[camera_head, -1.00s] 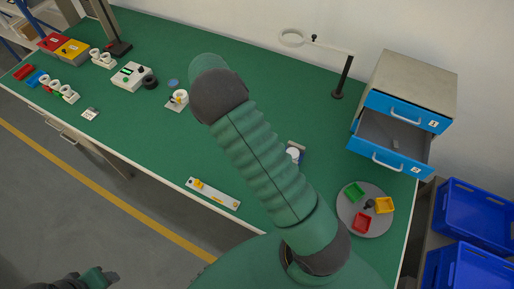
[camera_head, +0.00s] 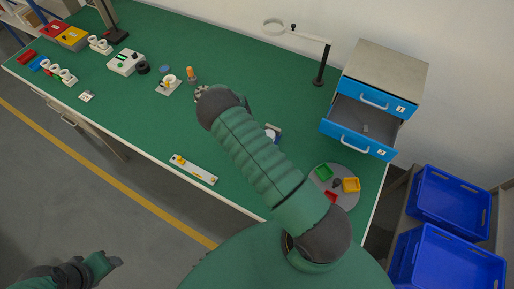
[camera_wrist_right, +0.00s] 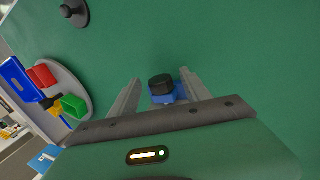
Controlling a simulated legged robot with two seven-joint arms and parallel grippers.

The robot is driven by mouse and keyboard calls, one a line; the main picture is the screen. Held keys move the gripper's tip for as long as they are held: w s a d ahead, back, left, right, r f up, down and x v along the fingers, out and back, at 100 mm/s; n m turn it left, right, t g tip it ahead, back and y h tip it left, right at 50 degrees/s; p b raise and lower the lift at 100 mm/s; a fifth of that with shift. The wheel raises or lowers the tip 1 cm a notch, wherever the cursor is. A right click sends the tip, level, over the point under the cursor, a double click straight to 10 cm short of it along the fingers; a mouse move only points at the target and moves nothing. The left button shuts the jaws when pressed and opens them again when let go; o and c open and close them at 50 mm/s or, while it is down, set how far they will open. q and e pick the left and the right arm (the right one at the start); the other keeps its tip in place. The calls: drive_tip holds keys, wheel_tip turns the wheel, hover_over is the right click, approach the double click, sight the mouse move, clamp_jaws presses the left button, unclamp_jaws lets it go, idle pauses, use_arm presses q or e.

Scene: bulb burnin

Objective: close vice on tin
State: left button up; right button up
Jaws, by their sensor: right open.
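In the right wrist view, a small blue block with a round black top (camera_wrist_right: 162,86) stands between the two grey fingers of my right gripper (camera_wrist_right: 160,92). The fingers are spread, and I cannot tell whether they touch it. I cannot tell whether this is part of the vice. A small pale object with a bluish side (camera_head: 272,133) shows partly beside that arm; I cannot make out vice or tin there. My left gripper (camera_head: 104,264) is low at the left, off the table, too unclear to read.
A round tray (camera_head: 348,198) with coloured bins lies at the right of the green table. A drawer cabinet (camera_head: 385,75) stands behind it with a drawer open. A lamp post (camera_head: 321,65) stands nearby. A white strip (camera_head: 194,169) lies near the front edge.

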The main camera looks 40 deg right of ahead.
drive_tip(key=shift+s+f, duration=0.1)
drive_tip(key=shift+s, duration=0.05)
drive_tip(key=shift+w+d+f, duration=0.1)
drive_tip(key=shift+w+f, duration=0.1)
drive_tip(key=shift+w, duration=0.1)
drive_tip(key=c, duration=0.5)
drive_tip(key=shift+r, duration=0.1)
clamp_jaws()
drive_tip(key=shift+s+r+t, duration=0.1)
drive_tip(key=shift+t, duration=0.2)
